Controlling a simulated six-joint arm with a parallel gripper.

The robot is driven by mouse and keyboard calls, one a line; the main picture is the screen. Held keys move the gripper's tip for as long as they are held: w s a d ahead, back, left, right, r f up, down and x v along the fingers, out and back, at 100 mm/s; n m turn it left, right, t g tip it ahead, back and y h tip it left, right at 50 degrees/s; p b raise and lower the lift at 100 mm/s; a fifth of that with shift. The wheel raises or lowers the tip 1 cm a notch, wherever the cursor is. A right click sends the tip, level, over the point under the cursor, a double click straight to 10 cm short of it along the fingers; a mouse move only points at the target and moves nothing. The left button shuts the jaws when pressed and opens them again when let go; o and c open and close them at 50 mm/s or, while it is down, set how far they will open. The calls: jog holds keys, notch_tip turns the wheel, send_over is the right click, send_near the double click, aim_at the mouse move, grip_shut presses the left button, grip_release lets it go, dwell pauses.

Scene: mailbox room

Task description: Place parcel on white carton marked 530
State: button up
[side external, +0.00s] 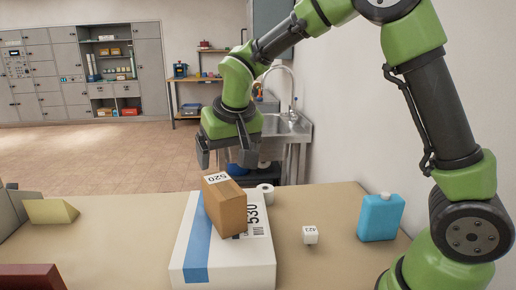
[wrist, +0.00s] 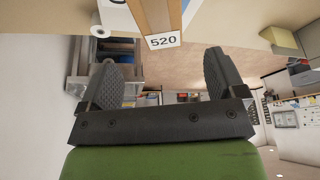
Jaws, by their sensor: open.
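The parcel is a brown box (side external: 227,208) with a white label reading 520. It rests on the white carton (side external: 259,262), which carries a blue stripe and the marking 530. The parcel sits at an angle on the carton's top and partly covers the stripe and the label. My gripper (side external: 226,162) is open and empty, above and behind the parcel, apart from it. In the wrist view the parcel (wrist: 160,18) shows at the top, beyond the open fingers (wrist: 168,75).
A blue jug (side external: 380,217) and a small white cube marked 423 (side external: 310,235) stand right of the carton. A white roll (side external: 265,194) is behind it. A yellow wedge (side external: 50,211) lies at left, a dark red object (side external: 30,277) at front left. Table between wedge and carton is clear.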

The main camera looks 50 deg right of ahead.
jog(key=s+a+r+t+y, duration=0.1)
jog(key=s+r, duration=0.2)
jog(key=s, duration=0.8)
jog(key=s+r+t+y, duration=0.2)
jog(key=s+r, duration=0.2)
jog(key=s, duration=0.7)
jog(key=shift+a+r+n+y, duration=0.15)
jog(key=shift+a+n+y, duration=0.15)
jog(key=shift+a, duration=0.05)
